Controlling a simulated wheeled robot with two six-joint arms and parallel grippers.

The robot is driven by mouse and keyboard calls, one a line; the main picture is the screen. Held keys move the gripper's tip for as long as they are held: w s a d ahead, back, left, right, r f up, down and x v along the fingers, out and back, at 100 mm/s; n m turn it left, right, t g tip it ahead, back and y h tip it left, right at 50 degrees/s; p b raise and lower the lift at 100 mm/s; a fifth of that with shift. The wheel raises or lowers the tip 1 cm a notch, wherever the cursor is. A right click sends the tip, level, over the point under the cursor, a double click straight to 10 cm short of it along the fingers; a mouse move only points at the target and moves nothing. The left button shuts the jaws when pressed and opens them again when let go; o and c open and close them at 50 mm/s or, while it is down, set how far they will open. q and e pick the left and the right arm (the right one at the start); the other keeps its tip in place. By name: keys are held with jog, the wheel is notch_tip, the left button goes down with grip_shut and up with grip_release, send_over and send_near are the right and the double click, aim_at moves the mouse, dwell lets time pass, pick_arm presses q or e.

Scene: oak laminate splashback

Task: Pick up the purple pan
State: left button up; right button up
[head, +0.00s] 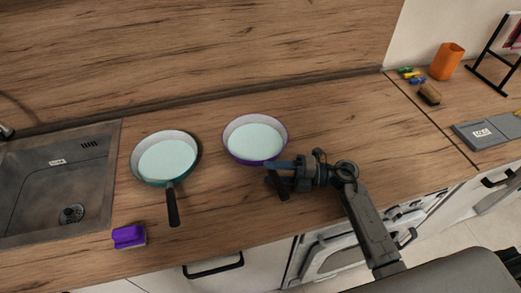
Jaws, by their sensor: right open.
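The purple pan (254,138) sits on the wooden counter in the middle of the head view. It has a purple rim and a pale inside. Its dark handle points down and right, partly hidden by my right gripper. My right gripper (270,171) comes in from the right and is open at the near right side of the pan, by the base of the handle. I cannot tell whether its fingers touch the pan or handle. My left gripper is not in view.
A teal pan (166,158) with a black handle lies to the left. A purple sponge (129,236) is near the front edge, and a sink (55,185) is at far left. An orange cup (446,61) and a brown brush (429,94) stand far right. The counter behind my right gripper is clear.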

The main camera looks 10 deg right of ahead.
jog(key=x, duration=0.2)
jog(key=shift+a, duration=0.3)
jog(key=shift+d, duration=0.1)
jog(key=shift+c, duration=1.1)
grip_shut()
jog(key=shift+r, duration=0.15)
jog(key=shift+w, duration=0.1)
